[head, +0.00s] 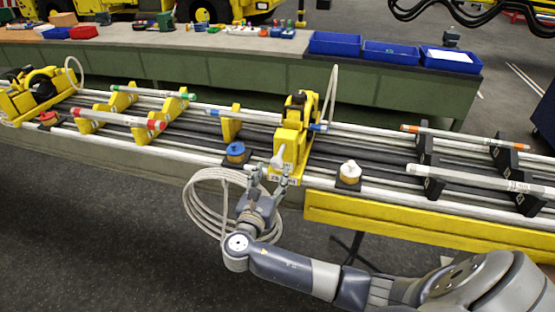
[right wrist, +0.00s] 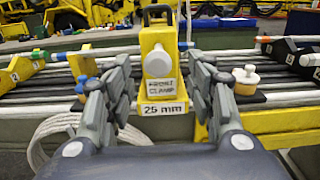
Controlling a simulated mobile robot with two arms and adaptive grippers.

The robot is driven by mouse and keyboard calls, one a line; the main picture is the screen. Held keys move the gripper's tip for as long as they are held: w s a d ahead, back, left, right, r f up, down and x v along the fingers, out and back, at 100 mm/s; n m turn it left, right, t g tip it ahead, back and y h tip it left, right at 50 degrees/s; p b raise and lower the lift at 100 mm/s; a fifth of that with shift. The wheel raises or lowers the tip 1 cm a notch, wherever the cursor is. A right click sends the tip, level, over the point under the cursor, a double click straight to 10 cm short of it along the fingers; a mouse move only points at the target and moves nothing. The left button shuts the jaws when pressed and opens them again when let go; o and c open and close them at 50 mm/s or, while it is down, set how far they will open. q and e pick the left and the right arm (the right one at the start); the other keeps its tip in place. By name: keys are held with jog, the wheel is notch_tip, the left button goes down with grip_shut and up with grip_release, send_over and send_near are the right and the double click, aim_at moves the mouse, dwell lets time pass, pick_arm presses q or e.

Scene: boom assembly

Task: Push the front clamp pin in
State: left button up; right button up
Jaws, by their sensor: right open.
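The yellow front clamp (head: 292,140) stands upright on the rail bench in the head view. It faces me in the right wrist view (right wrist: 157,42), with a label reading front clamp and a 25 mm plate (right wrist: 163,108). A pale tapered knob, which I take to be the clamp pin (head: 277,160), sticks out of its near face; the right wrist view shows it nearly end-on (right wrist: 158,62). How deep it sits I cannot tell. My right gripper (head: 269,179) is open and empty before the clamp, its fingers either side of the knob. My left gripper is not in view.
A blue-topped knob (head: 235,149) and a white-topped knob (head: 349,170) flank the clamp. A coiled pale cable (head: 205,205) hangs by my right wrist. Long rods (head: 120,119) rest on yellow and black supports. Blue bins (head: 335,43) stand on the bench behind.

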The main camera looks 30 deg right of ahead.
aim_at(275, 164)
jog(key=p+x, duration=0.1)
jog(key=x, duration=0.5)
jog(key=shift+w+a, duration=0.1)
jog(key=shift+a, duration=0.1)
jog(key=shift+w+d+f, duration=0.1)
jog(key=shift+w+d, duration=0.2)
jog(key=shift+d, duration=0.15)
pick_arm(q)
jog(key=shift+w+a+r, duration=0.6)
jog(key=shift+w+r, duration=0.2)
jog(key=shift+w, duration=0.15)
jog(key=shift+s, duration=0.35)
pick_arm(e)
grip_shut()
